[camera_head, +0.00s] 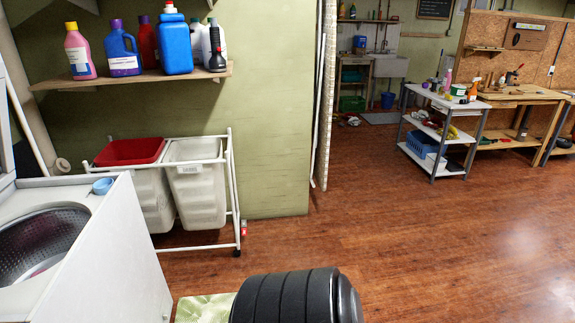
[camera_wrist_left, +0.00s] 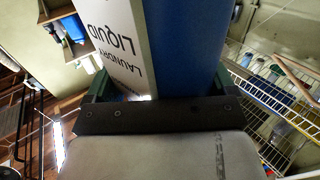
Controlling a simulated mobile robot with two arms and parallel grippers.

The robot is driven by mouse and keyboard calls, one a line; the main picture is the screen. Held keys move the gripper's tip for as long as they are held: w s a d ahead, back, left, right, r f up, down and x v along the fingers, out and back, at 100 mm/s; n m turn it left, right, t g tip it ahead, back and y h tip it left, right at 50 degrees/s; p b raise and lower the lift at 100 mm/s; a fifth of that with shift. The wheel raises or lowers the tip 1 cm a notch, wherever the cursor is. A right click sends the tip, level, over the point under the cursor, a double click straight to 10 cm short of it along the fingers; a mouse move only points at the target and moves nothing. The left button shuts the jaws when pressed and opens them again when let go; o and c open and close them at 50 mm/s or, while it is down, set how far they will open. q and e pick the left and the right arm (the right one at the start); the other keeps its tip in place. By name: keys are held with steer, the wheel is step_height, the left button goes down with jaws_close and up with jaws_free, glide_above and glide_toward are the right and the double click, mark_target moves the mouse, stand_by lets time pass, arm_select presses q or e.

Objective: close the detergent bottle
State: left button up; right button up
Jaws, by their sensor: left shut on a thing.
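A blue bottle (camera_wrist_left: 195,45) with a white label reading "LIQUID LAUNDRY" fills the upper middle of the left wrist view. Its lettering appears upside down in that view. My left gripper (camera_wrist_left: 158,85) is shut on the bottle, with a finger on either side. The bottle's mouth is out of view, so I cannot tell whether it is capped. A small light-blue cap (camera_head: 103,185) lies on top of the white washing machine (camera_head: 120,240) in the head view. Neither the held bottle nor my right gripper shows in the head view.
A wall shelf (camera_head: 130,80) holds several detergent bottles. A laundry cart (camera_head: 232,190) with red and white bins stands beside the washing machine. A white shelf cart (camera_head: 440,100) and a workbench (camera_head: 530,92) stand at the back right. The wooden floor (camera_head: 400,220) between is clear.

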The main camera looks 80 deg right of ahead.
arm_select(q)
steer(key=shift+r, duration=0.2)
steer(key=shift+c, duration=0.9)
steer(key=s+a+n+t+y, duration=0.2)
steer(key=s+a+n+y, duration=0.1)
steer(key=a, duration=0.4)
steer(key=s+a+f+n+t+y, duration=0.1)
steer(key=s+a+n+t+y, duration=0.1)
steer(key=a+n+y, duration=0.3)
steer(key=s+a+y, duration=0.1)
steer(key=a+y, duration=0.1)
steer(key=y, duration=0.1)
steer(key=shift+y, duration=0.3)
steer(key=shift+f, duration=0.1)
